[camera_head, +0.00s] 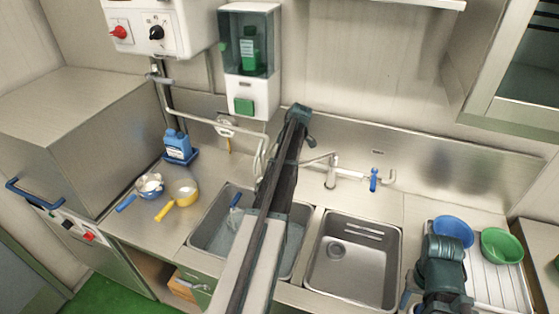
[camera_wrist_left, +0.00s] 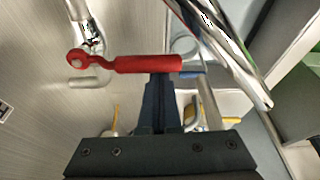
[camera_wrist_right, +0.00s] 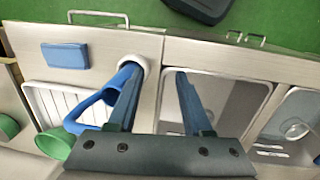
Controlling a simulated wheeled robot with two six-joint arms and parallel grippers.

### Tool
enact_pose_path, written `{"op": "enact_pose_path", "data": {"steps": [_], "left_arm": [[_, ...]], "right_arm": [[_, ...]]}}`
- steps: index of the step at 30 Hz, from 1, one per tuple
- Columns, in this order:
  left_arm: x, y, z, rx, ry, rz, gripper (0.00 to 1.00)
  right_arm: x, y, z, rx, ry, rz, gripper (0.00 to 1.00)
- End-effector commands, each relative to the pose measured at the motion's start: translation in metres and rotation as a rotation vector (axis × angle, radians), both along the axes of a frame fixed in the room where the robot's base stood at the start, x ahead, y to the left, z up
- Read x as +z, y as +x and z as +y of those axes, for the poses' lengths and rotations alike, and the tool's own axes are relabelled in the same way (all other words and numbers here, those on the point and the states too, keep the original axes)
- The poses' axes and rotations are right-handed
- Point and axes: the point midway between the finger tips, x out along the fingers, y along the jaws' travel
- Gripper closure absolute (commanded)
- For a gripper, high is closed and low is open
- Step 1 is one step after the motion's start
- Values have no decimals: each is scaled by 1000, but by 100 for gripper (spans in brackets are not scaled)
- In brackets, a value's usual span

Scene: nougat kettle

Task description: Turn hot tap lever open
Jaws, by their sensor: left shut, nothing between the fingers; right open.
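The hot tap's red lever (camera_wrist_left: 125,64) lies across the middle of the left wrist view, beside a chrome pipe (camera_wrist_left: 225,45). My left gripper (camera_wrist_left: 161,78) is shut and empty, its fingertips close below the lever near its right end; I cannot tell whether they touch. In the head view my left arm reaches to the tap wall and hides the red lever. The blue tap lever (camera_head: 374,178) shows to the right of the spout (camera_head: 331,170). My right gripper (camera_wrist_right: 157,74) is open over the counter's right part, with a blue handled object (camera_wrist_right: 103,104) by one finger.
Two sink basins (camera_head: 350,262) lie below the tap. A blue bowl (camera_head: 453,230) and a green bowl (camera_head: 502,245) stand on the drainboard at right. A soap dispenser (camera_head: 249,60) hangs above.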

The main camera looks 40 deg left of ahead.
Motion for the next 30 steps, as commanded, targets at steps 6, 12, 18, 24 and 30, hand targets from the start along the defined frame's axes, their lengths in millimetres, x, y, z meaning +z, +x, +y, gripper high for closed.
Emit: {"op": "enact_pose_path", "data": {"steps": [6, 12, 18, 24, 30], "left_arm": [[0, 3, -8, 73, -5, -1, 100], [0, 7, -18, 163, -5, -2, 100], [0, 16, -31, 161, -4, -1, 100], [0, 32, -44, 328, -4, -1, 100], [0, 46, -55, 430, -4, -2, 100]], "right_arm": [[0, 0, 0, 0, 0, 0, 50], [0, 0, 0, 0, 0, 0, 50], [0, 0, 0, 0, 0, 0, 50], [0, 0, 0, 0, 0, 0, 50], [0, 0, 0, 0, 0, 0, 50]]}}
